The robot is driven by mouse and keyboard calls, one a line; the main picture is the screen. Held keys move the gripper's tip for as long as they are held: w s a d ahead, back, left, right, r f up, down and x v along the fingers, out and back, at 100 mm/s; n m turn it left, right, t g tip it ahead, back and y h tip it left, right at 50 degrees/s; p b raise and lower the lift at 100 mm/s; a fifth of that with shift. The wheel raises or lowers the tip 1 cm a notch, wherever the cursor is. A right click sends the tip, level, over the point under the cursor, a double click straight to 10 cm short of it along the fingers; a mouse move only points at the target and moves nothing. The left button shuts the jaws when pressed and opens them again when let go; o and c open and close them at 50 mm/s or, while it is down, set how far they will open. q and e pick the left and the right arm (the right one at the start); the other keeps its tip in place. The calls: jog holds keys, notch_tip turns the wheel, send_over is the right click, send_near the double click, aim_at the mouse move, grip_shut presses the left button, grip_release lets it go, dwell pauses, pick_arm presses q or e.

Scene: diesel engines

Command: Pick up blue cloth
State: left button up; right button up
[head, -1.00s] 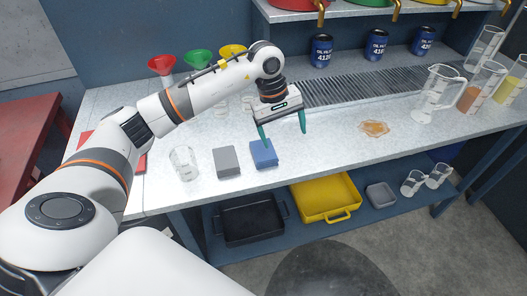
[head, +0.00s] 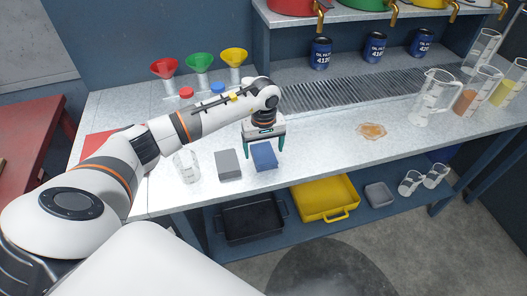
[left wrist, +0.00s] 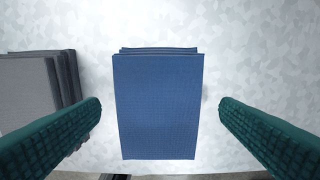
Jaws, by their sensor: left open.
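The blue cloth (head: 264,156) is folded into a flat stack and lies on the metal bench near its front edge. It also shows in the middle of the left wrist view (left wrist: 158,105). My left gripper (head: 265,153) is open, with its green fingers pointing down over the cloth. In the left wrist view the two fingers (left wrist: 160,112) stand to the left and right of the cloth, with a gap on each side. Nothing is between the fingers except the cloth below or between them; the exact height is hard to tell. My right gripper is not in view.
A folded grey cloth (head: 228,164) lies close to the left of the blue one. A glass beaker (head: 187,167) stands further left, partly behind my arm. An amber spill (head: 372,131) and measuring jugs (head: 434,97) are to the right. A yellow tray (head: 324,198) sits on the lower shelf.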

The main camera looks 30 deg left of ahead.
aim_at(264, 152)
pick_arm(q)
jog(key=shift+f, duration=0.9)
jog(key=shift+c, duration=0.4)
jog(key=c, duration=1)
jog(key=shift+r, duration=0.1)
notch_tip(264, 152, up, 10)
jog(key=shift+f+b, duration=0.1)
jog(key=shift+b, duration=1)
